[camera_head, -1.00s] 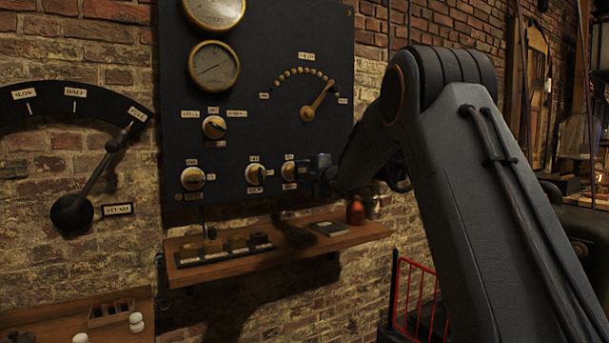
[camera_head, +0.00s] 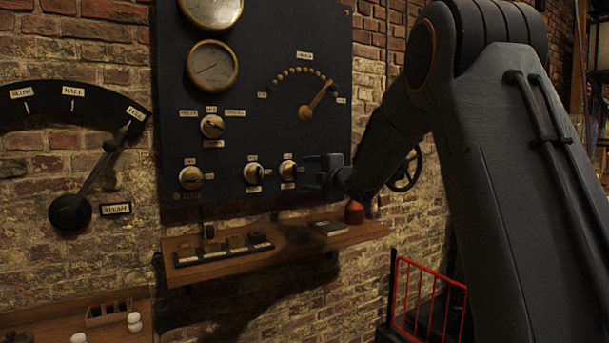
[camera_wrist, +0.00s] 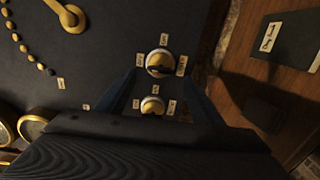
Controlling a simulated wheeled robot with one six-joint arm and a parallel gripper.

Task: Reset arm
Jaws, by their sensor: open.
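My gripper (camera_head: 312,172) is open and empty in front of the lower right of the black panel (camera_head: 270,120). In the wrist view its two fingers (camera_wrist: 158,88) stand apart, with two round knobs showing between them. The lower right knob (camera_head: 288,170) is just left of the gripper in the head view and shows as the upper knob in the wrist view (camera_wrist: 158,62). The lower middle knob (camera_head: 253,173) shows below it in the wrist view (camera_wrist: 152,105). Nothing is held, and the fingers appear clear of both knobs.
A wooden shelf (camera_head: 225,268) under the panel carries small blocks, a notebook (camera_head: 328,228) and a red bottle (camera_head: 354,212). A large lever (camera_head: 95,175) is on the wall at left. A red rail (camera_head: 430,305) and a handwheel (camera_head: 405,170) are near my arm.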

